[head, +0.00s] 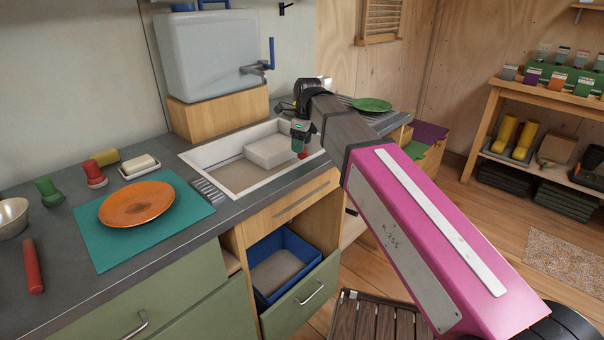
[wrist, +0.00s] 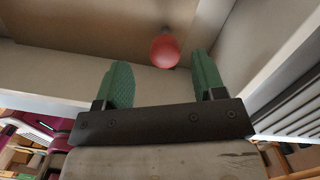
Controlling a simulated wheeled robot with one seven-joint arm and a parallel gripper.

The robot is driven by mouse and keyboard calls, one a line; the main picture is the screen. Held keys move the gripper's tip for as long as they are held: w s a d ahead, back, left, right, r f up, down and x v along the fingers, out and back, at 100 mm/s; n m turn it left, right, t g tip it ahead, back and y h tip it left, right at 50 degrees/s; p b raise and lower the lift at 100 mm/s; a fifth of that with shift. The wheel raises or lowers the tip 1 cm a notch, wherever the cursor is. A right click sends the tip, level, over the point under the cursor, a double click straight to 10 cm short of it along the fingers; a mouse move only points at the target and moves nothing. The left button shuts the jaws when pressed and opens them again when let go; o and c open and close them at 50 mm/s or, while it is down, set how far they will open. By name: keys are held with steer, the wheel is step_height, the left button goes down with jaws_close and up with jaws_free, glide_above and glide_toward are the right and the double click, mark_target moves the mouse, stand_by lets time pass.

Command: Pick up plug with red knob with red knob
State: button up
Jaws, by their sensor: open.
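The red knob of the plug (wrist: 165,51) shows in the wrist view as a round red ball, in the sink just beyond and between my fingertips. The rest of the plug is hidden or too small to tell. My gripper (wrist: 161,70) is open, with its two green fingers apart and nothing between them. In the head view my gripper (head: 300,143) points down over the right end of the white-rimmed sink (head: 190,158). A bit of red shows by the fingertips there, mostly hidden.
A grey water tank (head: 208,58) with a blue-handled tap (head: 262,67) stands behind. A green plate (head: 372,105) lies to the right. An orange plate (head: 136,204) lies on a teal mat (head: 112,250). A drawer (head: 300,290) below stands open.

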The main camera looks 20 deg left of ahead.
mark_target(302, 156)
steer(key=shift+w+a+f, duration=0.1)
steer(key=shift+w+f, duration=0.05)
steer(key=shift+f, duration=1.3)
steer(key=shift+w+f, duration=0.1)
steer(key=shift+f, duration=1.35)
jaws_close()
